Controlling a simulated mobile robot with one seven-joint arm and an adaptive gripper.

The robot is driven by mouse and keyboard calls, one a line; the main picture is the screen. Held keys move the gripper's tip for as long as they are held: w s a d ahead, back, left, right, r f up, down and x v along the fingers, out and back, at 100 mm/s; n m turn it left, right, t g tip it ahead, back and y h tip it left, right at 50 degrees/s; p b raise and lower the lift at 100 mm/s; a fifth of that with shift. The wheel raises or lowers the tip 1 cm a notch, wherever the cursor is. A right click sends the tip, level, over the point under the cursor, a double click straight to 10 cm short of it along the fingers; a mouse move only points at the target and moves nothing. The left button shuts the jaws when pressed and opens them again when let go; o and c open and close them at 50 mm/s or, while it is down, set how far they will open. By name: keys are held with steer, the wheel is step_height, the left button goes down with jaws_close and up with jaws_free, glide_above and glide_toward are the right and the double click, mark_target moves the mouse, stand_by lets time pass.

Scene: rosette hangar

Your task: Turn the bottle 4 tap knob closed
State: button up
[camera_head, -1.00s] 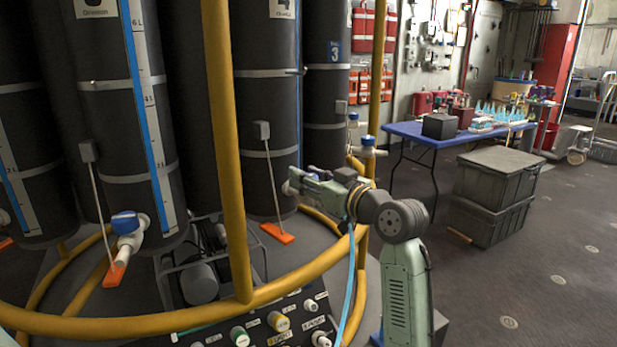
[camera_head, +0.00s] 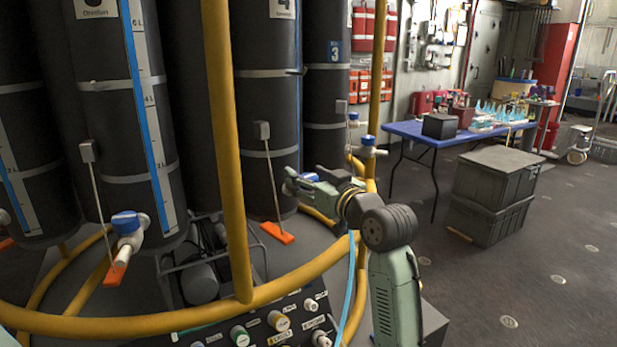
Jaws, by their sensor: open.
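Bottle 4 (camera_head: 268,110) is a tall dark cylinder with a "4" label at its top, in the middle left of the head view. A small blue patch, which looks like its tap knob (camera_head: 309,177), shows low at the bottle's right side. My gripper (camera_head: 288,183) reaches in from the right at the height of this knob and is open. It overlaps the knob in the picture and hides most of the tap. I cannot tell whether the fingers touch the knob.
A yellow rail (camera_head: 230,150) rises and curves around the bottles. Another blue-knobbed tap (camera_head: 128,222) is at the left. A control panel (camera_head: 265,325) stands in front. A blue table (camera_head: 425,135) and stacked grey crates (camera_head: 493,190) stand at right, with open floor beyond.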

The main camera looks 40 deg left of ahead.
steer(key=v, duration=1.2)
stand_by(0.5)
